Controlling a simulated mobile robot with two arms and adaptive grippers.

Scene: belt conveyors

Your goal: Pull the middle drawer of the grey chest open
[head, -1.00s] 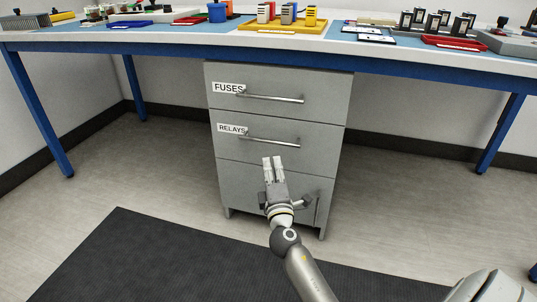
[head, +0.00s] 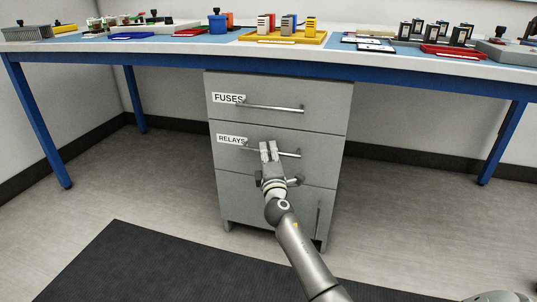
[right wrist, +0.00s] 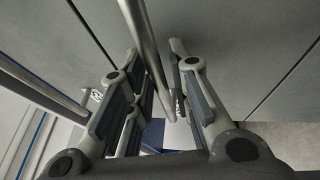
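The grey chest (head: 216,195) stands under the workbench. Its middle drawer (head: 315,167), labelled RELAYS, is flush with the front, so it is shut. The drawer's horizontal bar handle (head: 290,154) is partly covered by my right gripper (head: 268,151). In the right wrist view, a metal bar handle (right wrist: 144,45) runs between the two parted fingers of my right gripper (right wrist: 160,95). The fingers look open around the bar, with the right one closer to it. My left gripper is not in view.
The top drawer (head: 320,119), labelled FUSES, is shut, with its own bar handle (head: 270,107) above. Below is a front with a vertical handle (head: 318,222). The workbench edge (head: 400,77) overhangs the chest. The floor before it is clear, with a dark mat (head: 150,262).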

